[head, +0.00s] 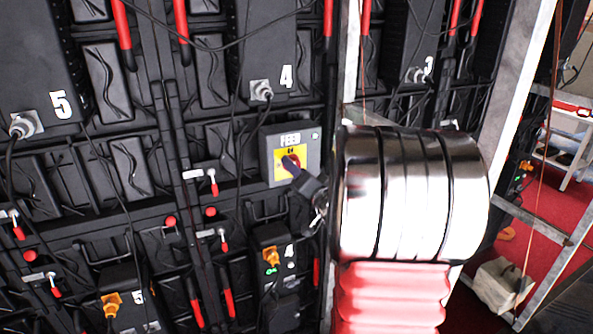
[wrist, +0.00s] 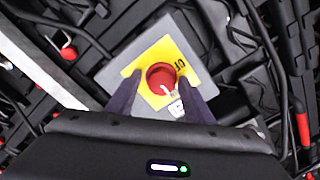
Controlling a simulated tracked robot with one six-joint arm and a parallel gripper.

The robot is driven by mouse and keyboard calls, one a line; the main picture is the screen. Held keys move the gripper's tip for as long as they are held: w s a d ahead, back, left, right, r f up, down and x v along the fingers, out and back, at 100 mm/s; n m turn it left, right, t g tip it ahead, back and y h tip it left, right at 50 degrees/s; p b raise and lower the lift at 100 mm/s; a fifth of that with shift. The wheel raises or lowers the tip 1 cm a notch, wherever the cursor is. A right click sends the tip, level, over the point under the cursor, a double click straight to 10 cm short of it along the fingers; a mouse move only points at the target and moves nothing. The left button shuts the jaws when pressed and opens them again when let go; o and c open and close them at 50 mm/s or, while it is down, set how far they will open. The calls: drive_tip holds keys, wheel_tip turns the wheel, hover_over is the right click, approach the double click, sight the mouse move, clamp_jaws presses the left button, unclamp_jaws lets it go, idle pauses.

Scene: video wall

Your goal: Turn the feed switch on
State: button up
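The feed switch is a grey box (head: 273,174) labelled FEED on the black wall, with a yellow plate and a red round knob. In the wrist view the red knob (wrist: 160,76) sits in the middle of the yellow plate (wrist: 153,54). A white mark on the knob points to the lower right, and part of the word OFF shows at the right. My gripper (wrist: 160,80) is open, one finger on each side of the knob, with narrow gaps visible. In the head view my gripper (head: 289,163) is at the plate and partly covers the knob.
Black panels with numbers, cables and red handles surround the switch. A panel marked 4 (head: 267,50) is above it; an orange connector (head: 271,257) is below. A pale upright frame bar (head: 350,50) stands to the right, and a ladder (head: 530,220) stands farther right on red floor.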

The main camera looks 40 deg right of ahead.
drive_tip(key=shift+o, duration=0.2)
drive_tip(key=shift+r, duration=0.1)
drive_tip(key=v, duration=1.3)
drive_tip(key=shift+s+a, duration=0.15)
drive_tip(key=shift+s, duration=0.2)
drive_tip(key=shift+w, duration=0.1)
